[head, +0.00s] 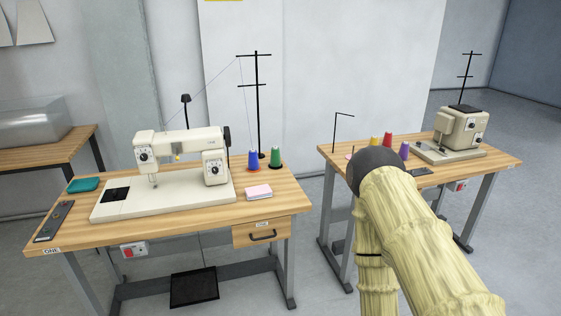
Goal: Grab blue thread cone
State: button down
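The blue thread cone (253,159) stands upright on the left sewing table (278,187), at the foot of a black thread stand. A green thread cone (275,157) stands just to its right. My arm comes in from the lower right and covers part of the right table. I cannot make out my gripper or its fingers in the head view, so its distance from the blue cone does not show.
A white sewing machine (180,165) stands left of the cones, with a tall black thread stand (257,105) behind them. The right table (490,160) holds red, yellow and purple cones and another machine (460,130). Floor shows between the tables.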

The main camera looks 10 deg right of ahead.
aim_at(254, 162)
jog(key=u, duration=0.2)
jog(key=i, duration=0.85)
jog(key=u, duration=0.15)
